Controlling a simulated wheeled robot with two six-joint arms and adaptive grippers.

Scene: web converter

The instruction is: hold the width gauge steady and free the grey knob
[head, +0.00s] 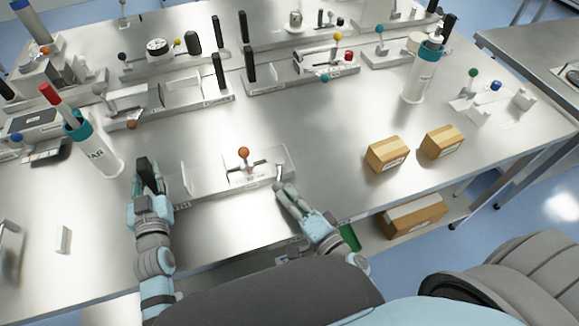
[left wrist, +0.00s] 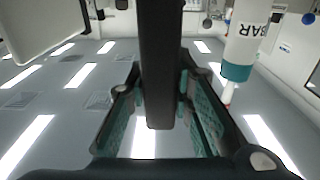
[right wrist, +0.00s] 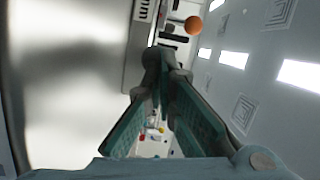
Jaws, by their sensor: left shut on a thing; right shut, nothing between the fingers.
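The width gauge (head: 208,186) lies on the near part of the steel bench, with a black upright handle (head: 143,168) at its left end and an orange ball on a crossed lever (head: 243,153) at its right part. My left gripper (head: 148,187) is shut on the black handle, which stands between the fingers in the left wrist view (left wrist: 162,70). My right gripper (head: 281,188) is shut and empty at the gauge's right end. In the right wrist view a dark grey round part, seemingly the grey knob (right wrist: 152,58), is at its fingertips; contact is unclear.
A white bottle (head: 100,155) with a teal collar stands left of the gauge. Two cardboard boxes (head: 388,153) (head: 441,141) sit to the right. More gauges (head: 165,97) line the bench behind. Bench between the gauge and the boxes is clear.

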